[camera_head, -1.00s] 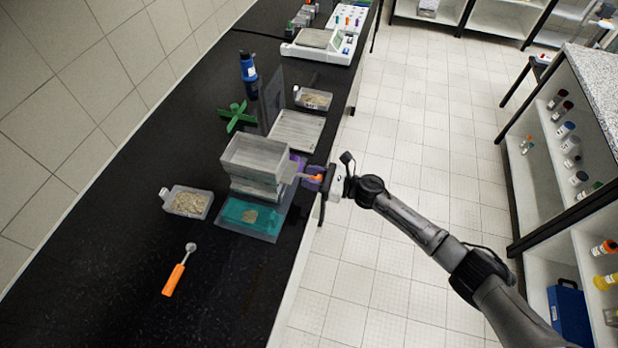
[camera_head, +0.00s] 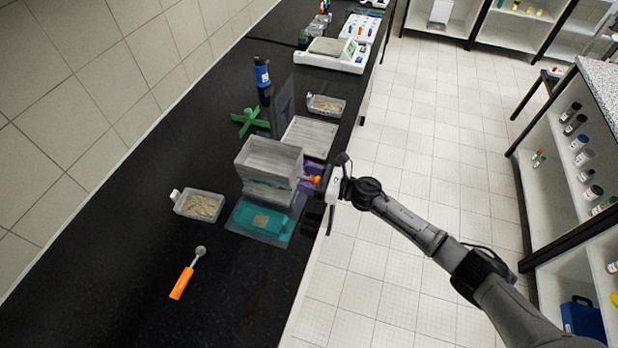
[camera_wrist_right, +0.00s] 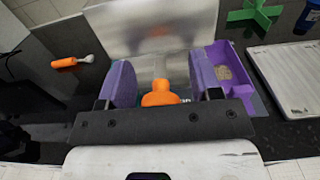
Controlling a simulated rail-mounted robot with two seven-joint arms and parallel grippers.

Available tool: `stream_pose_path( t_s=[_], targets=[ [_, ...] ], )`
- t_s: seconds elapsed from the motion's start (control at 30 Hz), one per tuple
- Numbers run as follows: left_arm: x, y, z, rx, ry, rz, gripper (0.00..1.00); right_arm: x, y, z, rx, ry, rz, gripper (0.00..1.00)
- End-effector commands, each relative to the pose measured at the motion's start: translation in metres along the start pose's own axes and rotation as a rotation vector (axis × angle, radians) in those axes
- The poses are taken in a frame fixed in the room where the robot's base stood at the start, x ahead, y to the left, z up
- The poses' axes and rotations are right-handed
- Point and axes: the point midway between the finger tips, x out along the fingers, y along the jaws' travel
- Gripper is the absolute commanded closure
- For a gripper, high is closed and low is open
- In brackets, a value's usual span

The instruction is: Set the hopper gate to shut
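The grey, box-shaped hopper (camera_head: 268,160) sits on top of the stack on the bench, above a teal tray (camera_head: 250,226). The gate's orange handle (camera_head: 314,181) is close to the hopper's right side. In the right wrist view the orange handle (camera_wrist_right: 160,94) lies between the two purple fingers of my right gripper (camera_wrist_right: 161,82), with a gap on each side. The fingers are apart. In the head view my right gripper (camera_head: 318,178) is at the hopper's right side. The gate plate inside is hidden. My left gripper is not in view.
A purple tray (camera_wrist_right: 225,75) is close beside the right finger. A sample tray (camera_head: 199,205) and an orange-handled scoop (camera_head: 183,282) are left of the stack. A green cross-shaped piece (camera_head: 249,122) and a blue bottle (camera_head: 262,75) stand behind.

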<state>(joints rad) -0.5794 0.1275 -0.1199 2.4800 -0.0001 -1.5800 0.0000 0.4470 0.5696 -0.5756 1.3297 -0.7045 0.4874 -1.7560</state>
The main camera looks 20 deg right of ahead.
Motion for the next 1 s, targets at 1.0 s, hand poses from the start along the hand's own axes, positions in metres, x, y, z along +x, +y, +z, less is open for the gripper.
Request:
stream_pose_path(
  t_s=[1.0],
  targets=[
    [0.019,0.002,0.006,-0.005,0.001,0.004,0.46,-0.123,0.0,-0.002,0.001,0.002,0.0,0.42]
  ],
)
